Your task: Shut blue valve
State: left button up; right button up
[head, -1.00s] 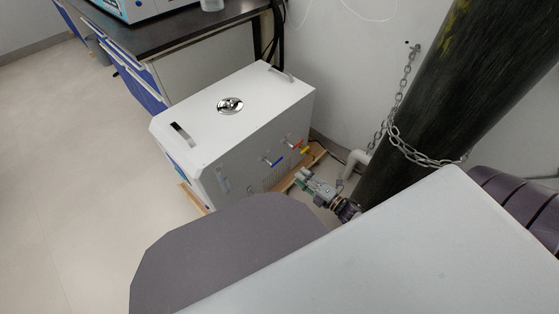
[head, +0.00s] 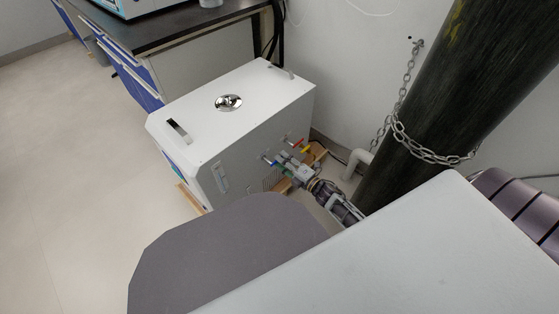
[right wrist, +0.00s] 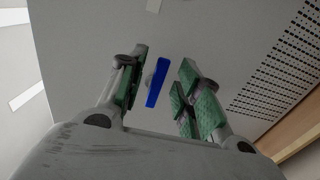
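The blue valve (head: 268,159) is a small blue lever on the side panel of the white distiller box (head: 222,150). In the right wrist view the blue valve handle (right wrist: 157,82) stands between my right gripper's two fingers, slightly tilted, with space on both sides. My right gripper (head: 282,164) is open, its green-padded fingers pointing at the panel; it also shows in the right wrist view (right wrist: 163,88). I cannot tell how far the fingertips reach past the handle. My left gripper is not in view.
Red and yellow valves (head: 300,146) sit on the same panel, to the right of the blue one. A dark cylinder (head: 440,95) with a chain (head: 430,157) stands to the right. A dark-topped bench (head: 170,28) is behind. The floor (head: 70,180) at left is clear.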

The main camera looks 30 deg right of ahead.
jog(key=shift+x, duration=1.1)
grip_shut()
